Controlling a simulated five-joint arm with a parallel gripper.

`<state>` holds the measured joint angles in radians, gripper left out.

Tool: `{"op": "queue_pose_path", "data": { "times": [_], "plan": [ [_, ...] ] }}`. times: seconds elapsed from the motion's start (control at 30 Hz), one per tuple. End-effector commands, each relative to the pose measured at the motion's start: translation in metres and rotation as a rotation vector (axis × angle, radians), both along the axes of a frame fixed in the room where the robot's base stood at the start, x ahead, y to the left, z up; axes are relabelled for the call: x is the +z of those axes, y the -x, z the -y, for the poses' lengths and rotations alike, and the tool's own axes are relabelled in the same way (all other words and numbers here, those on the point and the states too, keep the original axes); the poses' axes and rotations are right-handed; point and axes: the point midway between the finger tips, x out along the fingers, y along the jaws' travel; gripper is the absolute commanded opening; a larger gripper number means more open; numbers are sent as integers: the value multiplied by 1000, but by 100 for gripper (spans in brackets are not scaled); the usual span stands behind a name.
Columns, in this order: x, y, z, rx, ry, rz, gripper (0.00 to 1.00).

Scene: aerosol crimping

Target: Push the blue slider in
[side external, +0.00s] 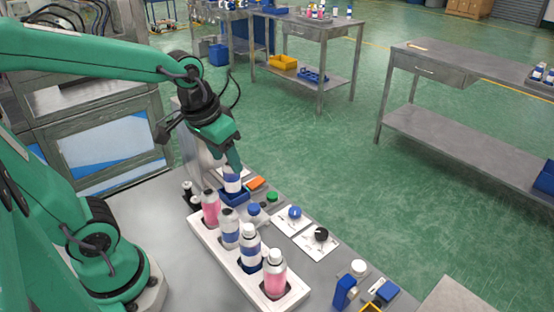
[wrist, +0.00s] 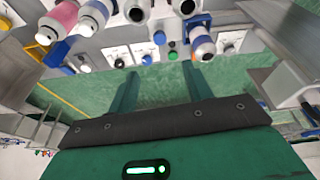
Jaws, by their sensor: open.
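A blue holder (side external: 236,197), which looks like the slider, stands on the bench beneath my gripper. A white and blue bottle (side external: 232,180) stands in it. In the wrist view, the blue holder (wrist: 198,19) wraps around the bottle (wrist: 202,42) at upper right. My gripper (side external: 236,165) points down close to the top of this bottle in the side view; I cannot tell whether they touch. In the wrist view, my gripper (wrist: 158,70) has its two fingers well apart and nothing between them. The far end of the slider's travel is hidden.
A white rack (side external: 228,262) with several pink and blue bottles stands in front. Near the holder are an orange piece (side external: 257,183), a green button (side external: 272,197) and a blue knob (side external: 295,212). A blue block (side external: 344,291) stands at the near end.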

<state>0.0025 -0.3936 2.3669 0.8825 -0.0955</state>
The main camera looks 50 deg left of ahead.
Motion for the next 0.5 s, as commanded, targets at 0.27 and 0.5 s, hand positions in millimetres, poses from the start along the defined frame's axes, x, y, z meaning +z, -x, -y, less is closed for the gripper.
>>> {"op": "queue_pose_path", "data": {
  "times": [0.27, 0.5],
  "plan": [
    [-34, -31, 1, 54, 12, -127, 50],
    [-68, -51, 1, 99, 17, -225, 50]
  ]
}}
